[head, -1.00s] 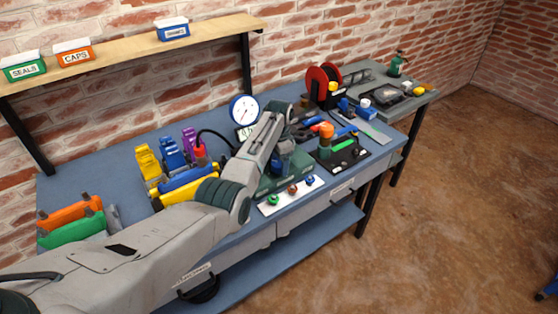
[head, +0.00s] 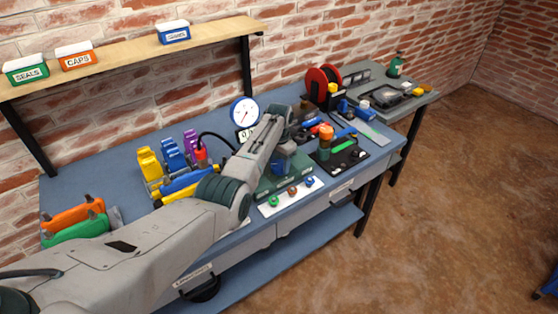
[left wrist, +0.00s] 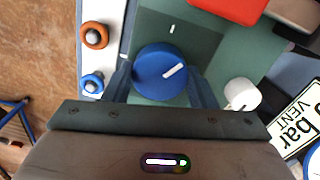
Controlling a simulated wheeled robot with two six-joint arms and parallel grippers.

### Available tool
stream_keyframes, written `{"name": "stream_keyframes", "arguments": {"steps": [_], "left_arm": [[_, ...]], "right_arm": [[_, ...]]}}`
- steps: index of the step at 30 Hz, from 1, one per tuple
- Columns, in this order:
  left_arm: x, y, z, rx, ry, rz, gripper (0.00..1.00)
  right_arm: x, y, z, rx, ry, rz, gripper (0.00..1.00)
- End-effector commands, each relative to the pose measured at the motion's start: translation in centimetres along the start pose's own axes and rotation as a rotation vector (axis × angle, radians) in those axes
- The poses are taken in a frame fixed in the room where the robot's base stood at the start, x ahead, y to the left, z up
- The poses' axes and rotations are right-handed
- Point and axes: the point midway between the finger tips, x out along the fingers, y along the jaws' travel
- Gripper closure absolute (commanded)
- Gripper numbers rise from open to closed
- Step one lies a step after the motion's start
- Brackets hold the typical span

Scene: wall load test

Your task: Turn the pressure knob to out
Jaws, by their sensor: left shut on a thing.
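The blue pressure knob (left wrist: 158,72) sits on a green plate (left wrist: 213,42) in the left wrist view, with a white pointer line slanting up and to the right. A short white mark is on the plate above the knob. My left gripper (left wrist: 161,80) has one finger on each side of the knob and is shut on it. In the head view my left arm reaches across the bench, and its gripper (head: 284,158) is over the green fixture (head: 266,187). The round white gauge (head: 244,111) stands behind it. My right gripper is not in view.
A white knob (left wrist: 242,94) and a label (left wrist: 299,119) reading "bar VENT" are close to the right finger. Orange (left wrist: 95,36) and blue (left wrist: 92,83) buttons are on a white strip at left. Coloured bottle-like items (head: 172,154) and a black tray (head: 341,156) flank the fixture.

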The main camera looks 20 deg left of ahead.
Motion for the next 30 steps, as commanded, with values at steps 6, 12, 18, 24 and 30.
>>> {"name": "stream_keyframes", "arguments": {"steps": [6,12,18,24,30], "left_arm": [[-0.3,-0.1,-0.1,-0.207,0.001,-0.001,0.71],[-0.3,-0.1,0.0,-0.397,0.001,-0.001,0.71],[-0.3,-0.1,-0.1,-0.587,0.002,-0.001,0.71],[-0.3,-0.1,-0.1,-0.777,0.002,-0.001,0.71],[-0.3,-0.1,-0.1,-0.967,0.004,-0.001,0.71]], "right_arm": [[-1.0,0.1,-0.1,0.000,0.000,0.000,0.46],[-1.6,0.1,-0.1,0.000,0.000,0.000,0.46],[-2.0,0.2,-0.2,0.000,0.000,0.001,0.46],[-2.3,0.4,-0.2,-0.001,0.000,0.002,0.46],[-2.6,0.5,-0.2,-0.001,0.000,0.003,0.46]]}}
